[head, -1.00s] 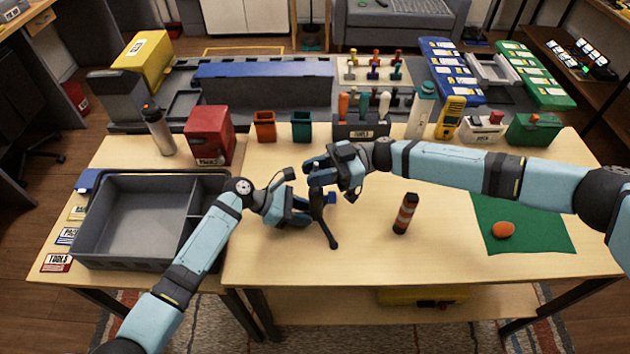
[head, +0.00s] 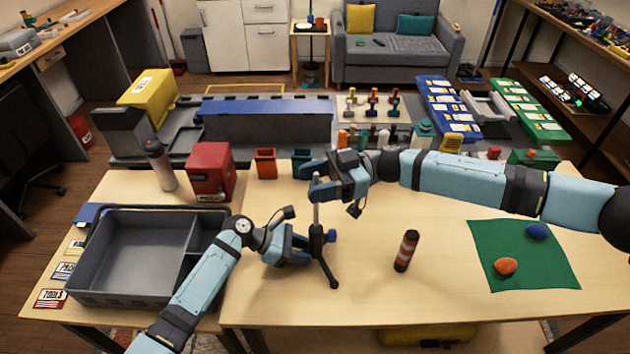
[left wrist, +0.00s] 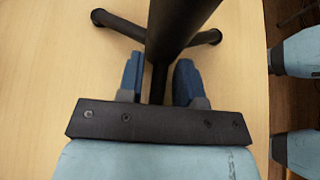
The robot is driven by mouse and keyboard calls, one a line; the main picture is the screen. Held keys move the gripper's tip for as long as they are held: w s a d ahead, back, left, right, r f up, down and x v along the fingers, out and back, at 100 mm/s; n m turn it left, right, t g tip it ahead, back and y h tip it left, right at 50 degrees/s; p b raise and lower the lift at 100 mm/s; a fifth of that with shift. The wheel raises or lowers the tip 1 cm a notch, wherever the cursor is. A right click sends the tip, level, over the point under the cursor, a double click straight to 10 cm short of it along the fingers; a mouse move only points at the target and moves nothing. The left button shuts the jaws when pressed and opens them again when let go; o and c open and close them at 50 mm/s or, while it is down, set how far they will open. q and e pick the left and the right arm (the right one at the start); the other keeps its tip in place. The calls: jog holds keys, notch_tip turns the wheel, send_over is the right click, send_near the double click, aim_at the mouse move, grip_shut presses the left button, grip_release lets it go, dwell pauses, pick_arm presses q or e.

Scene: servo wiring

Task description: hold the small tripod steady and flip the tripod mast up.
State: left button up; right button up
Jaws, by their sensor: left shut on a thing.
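The small black tripod (head: 317,244) stands on the table between my arms, its legs spread. Its pale mast (head: 317,213) points up from the hub. In the left wrist view the dark tripod column (left wrist: 176,30) rises between two spread legs. My left gripper (head: 305,248) is low at the tripod; its blue fingers (left wrist: 160,82) are shut on a dark tripod part, on both sides of it. My right gripper (head: 314,181) is at the mast's upper end, its fingers apart, one above the other. The mast's tip is hidden by the lower finger; contact cannot be told.
A grey divided tray (head: 95,296) is at the left. A green mat (head: 545,275) with an orange (head: 505,266) and a blue lump (head: 537,231) lies at the right. The front middle table is clear.

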pick_arm(q)
jog(key=shift+r, duration=0.1)
pick_arm(e)
jog(key=v, duration=1.2)
pick_arm(q)
jog(key=o, duration=0.8)
